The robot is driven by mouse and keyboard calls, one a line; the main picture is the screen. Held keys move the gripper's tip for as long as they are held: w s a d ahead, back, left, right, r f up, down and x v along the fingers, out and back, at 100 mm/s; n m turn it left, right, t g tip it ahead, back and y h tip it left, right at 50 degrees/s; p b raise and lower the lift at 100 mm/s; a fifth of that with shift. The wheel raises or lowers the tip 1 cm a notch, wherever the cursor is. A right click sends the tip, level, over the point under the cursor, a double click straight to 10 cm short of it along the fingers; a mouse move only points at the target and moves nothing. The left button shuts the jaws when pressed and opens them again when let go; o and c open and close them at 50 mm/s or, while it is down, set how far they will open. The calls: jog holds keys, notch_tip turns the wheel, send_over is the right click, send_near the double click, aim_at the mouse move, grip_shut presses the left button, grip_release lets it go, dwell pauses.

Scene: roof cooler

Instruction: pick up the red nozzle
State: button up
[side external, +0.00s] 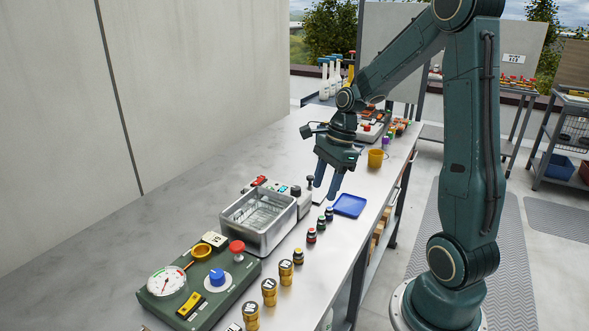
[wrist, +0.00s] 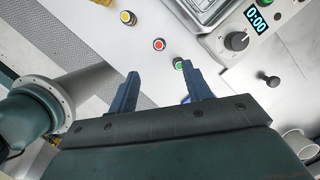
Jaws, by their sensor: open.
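The red nozzle (side external: 311,235) is a small dark piece with a red top, standing upright in a row on the metal table. It also shows in the wrist view (wrist: 158,44), just beyond the fingertips and between their lines. My gripper (side external: 325,190) is open and empty, pointing down above the far end of the row. In the wrist view, my gripper (wrist: 158,80) has its two blue fingers apart with bare table between them. Its fingers are apart from the red nozzle.
A green-topped nozzle (wrist: 178,63) stands near the right finger; a yellow one (wrist: 127,17) is on the other side. A blue one (side external: 329,213) stands by the blue tray (side external: 349,205). A metal bath (side external: 259,224) and green gauge box (side external: 200,279) flank the row.

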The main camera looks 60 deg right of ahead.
aim_at(312, 230)
jog(key=shift+x, duration=4.15)
jog(key=shift+x, duration=2.6)
jog(key=shift+s+a, duration=0.1)
jog(key=shift+s, duration=0.05)
grip_shut()
jog(key=shift+r, duration=0.15)
notch_tip(312, 230, up, 20)
